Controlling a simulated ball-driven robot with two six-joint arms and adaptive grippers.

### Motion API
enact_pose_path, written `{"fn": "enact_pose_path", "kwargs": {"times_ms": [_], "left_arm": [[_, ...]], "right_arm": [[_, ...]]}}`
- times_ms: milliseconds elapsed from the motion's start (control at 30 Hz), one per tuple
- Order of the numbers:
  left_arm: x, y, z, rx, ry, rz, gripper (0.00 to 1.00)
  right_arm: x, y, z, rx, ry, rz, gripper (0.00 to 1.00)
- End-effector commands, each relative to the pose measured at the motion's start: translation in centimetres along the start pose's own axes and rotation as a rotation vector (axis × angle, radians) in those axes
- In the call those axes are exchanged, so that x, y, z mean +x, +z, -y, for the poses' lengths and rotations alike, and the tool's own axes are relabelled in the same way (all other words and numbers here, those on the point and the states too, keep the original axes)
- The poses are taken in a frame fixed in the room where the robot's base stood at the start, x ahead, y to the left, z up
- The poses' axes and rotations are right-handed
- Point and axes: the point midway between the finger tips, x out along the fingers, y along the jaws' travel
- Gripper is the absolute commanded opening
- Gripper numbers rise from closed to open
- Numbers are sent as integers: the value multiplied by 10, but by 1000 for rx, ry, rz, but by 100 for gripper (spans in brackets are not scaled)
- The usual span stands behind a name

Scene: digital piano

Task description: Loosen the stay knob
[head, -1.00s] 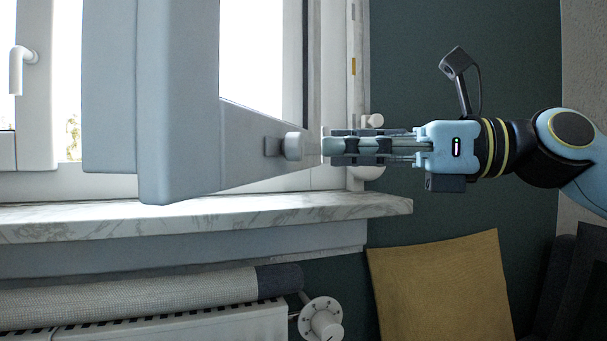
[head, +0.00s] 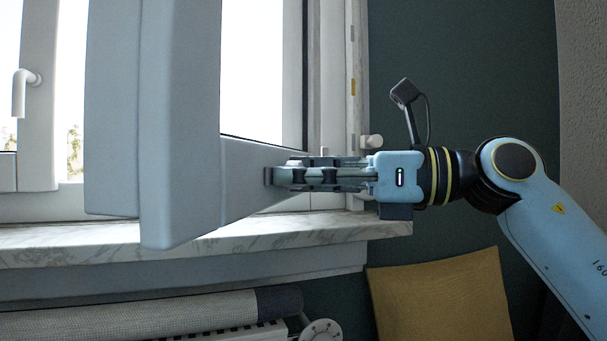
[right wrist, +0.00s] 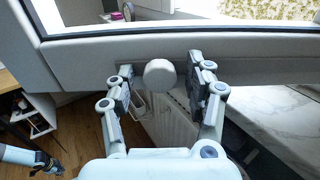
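The stay knob (right wrist: 160,73) is a round pale knob on the lower rail of the open window sash (head: 180,130). In the right wrist view it sits between the two fingers of my right gripper (right wrist: 161,70), with a gap on each side. The right gripper is open. A light blue arm with a dark end, seemingly my left gripper (right wrist: 46,163), shows small at the lower left of the right wrist view.
The marble sill (head: 330,226) runs below the sash. A radiator (head: 220,336) with a rolled cloth and a valve dial (head: 321,331) is under it. A white window handle (head: 22,92) is at the left. A mustard cushion (head: 440,300) stands at the lower right.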

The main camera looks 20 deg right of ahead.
Motion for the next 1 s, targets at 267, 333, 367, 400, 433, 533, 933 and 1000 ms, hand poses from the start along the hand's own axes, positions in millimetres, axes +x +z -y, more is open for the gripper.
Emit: {"fn": "enact_pose_path", "kwargs": {"times_ms": [267, 333, 367, 400, 433, 533, 933, 1000], "left_arm": [[0, 0, 0, -1, 1, 2, 0], [0, 0, 0, -1, 1, 2, 0], [0, 0, 0, -1, 1, 2, 0], [0, 0, -1, -1, 1, 2, 0], [0, 0, 0, -1, 1, 2, 0], [-5, -2, 0, -1, 1, -3, 0], [-21, 11, -10, -8, 14, -7, 0], [-21, 11, -10, -8, 14, -6, 0]], "right_arm": [[0, 0, 0, 0, 0, 0, 16], [0, 0, 0, 0, 0, 0, 6], [0, 0, 0, 0, 0, 0, 2], [0, 0, 0, 0, 0, 0, 0], [0, 0, 0, 1, -1, 0, 0], [0, 2, 0, 23, -1, 0, 0], [0, 0, 0, 212, 0, 1, 0], [0, 0, 0, 212, 0, 1, 0]]}}
